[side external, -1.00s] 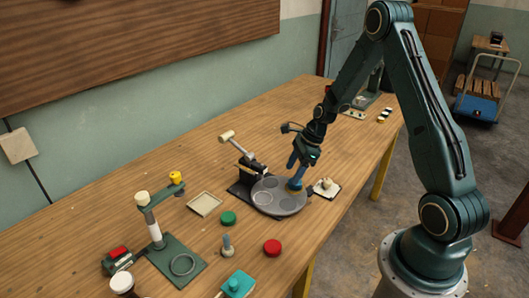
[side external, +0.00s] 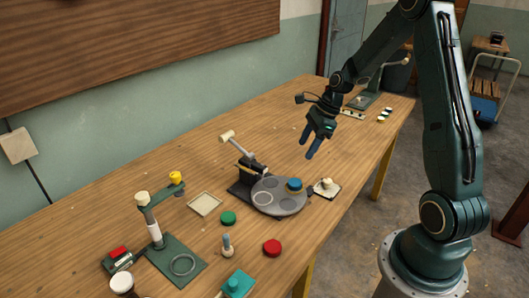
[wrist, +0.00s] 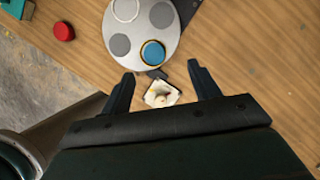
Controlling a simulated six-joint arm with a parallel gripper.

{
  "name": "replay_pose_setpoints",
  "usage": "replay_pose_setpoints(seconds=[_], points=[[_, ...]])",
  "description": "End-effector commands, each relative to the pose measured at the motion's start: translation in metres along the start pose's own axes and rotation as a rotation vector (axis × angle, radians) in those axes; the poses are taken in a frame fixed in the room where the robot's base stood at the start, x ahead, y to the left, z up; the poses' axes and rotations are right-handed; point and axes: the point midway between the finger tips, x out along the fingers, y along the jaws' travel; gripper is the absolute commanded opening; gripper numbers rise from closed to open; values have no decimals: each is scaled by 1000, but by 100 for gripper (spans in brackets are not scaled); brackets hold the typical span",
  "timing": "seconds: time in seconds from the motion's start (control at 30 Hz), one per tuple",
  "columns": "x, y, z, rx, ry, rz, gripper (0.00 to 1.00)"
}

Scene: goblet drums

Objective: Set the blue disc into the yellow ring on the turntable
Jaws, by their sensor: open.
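The blue disc (side external: 294,183) sits on the grey turntable (side external: 268,208), near its right edge. In the wrist view the blue disc (wrist: 153,53) lies inside the yellow ring (wrist: 143,46), which shows as a thin rim around it. The turntable (wrist: 128,55) also carries several grey round spots and one white-ringed spot. My gripper (side external: 311,156) is open and empty, raised above the table to the upper right of the disc and apart from it. In the wrist view its two fingers (wrist: 162,85) are spread wide with nothing between them in their grip.
A small light tray with a pale knob (side external: 327,187) stands right of the turntable. A black stand with a pale-headed lever (side external: 246,160) is behind it. Green (side external: 228,218) and red (side external: 272,247) discs lie in front. A square tray (side external: 205,205) is at left.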

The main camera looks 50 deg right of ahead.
Motion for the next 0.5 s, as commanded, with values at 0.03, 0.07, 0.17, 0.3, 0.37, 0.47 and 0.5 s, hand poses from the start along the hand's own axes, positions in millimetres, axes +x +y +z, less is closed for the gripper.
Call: replay_pose_setpoints(seconds=[0.03,0.07,0.17,0.3,0.37,0.47,0.5], points=[[0,0,0,0,0,0,61],[0,0,0,0,0,0,61],[0,0,0,0,0,0,61],[0,0,0,0,0,0,61],[0,0,0,-3,1,-1,61],[-3,2,3,-25,4,-3,61],[-5,3,5,-42,7,-5,61]])
